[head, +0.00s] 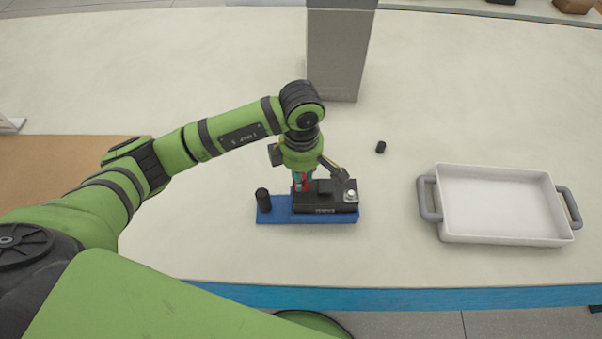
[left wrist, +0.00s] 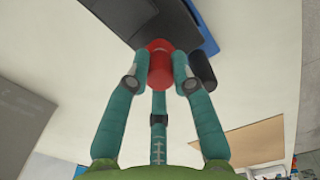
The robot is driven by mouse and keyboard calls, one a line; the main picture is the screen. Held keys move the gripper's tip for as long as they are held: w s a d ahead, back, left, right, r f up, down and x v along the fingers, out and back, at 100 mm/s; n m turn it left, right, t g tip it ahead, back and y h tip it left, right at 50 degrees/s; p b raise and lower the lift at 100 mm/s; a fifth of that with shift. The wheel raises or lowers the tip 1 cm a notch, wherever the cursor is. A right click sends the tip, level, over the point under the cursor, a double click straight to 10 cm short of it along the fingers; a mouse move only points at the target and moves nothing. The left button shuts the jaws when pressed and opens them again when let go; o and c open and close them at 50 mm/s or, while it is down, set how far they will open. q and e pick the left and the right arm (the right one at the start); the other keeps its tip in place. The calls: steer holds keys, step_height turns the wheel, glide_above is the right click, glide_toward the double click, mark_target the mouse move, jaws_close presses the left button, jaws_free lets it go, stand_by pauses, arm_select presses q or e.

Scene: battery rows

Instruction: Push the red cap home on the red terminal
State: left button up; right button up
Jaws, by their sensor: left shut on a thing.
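A black battery (head: 322,202) lies on a blue mat (head: 277,216) in the head view. My left gripper (head: 301,186) points down at the battery's left end and is shut on the red cap (head: 305,181). In the left wrist view the red cap (left wrist: 160,72) sits between the teal fingers (left wrist: 160,82), with the black battery (left wrist: 145,20) just beyond it. The red terminal is hidden, so I cannot tell whether the cap touches it. A bare silver terminal (head: 350,194) shows at the battery's right end. My right gripper is out of view.
A dark cylinder (head: 263,200) stands on the mat's left end, close to my left gripper. A small black cap (head: 381,147) lies on the table behind. A white tray (head: 505,205) is at right. A grey post (head: 338,50) stands at the back.

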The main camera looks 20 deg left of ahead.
arm_select(q)
steer(key=shift+f+b, duration=0.5)
stand_by(0.5)
steer(key=o, duration=0.9)
steer(key=o, duration=0.5)
steer(key=shift+c, duration=0.2)
steer(key=shift+r, duration=0.15)
steer(key=shift+r+p, duration=1.85)
steer(key=shift+r, duration=1.55)
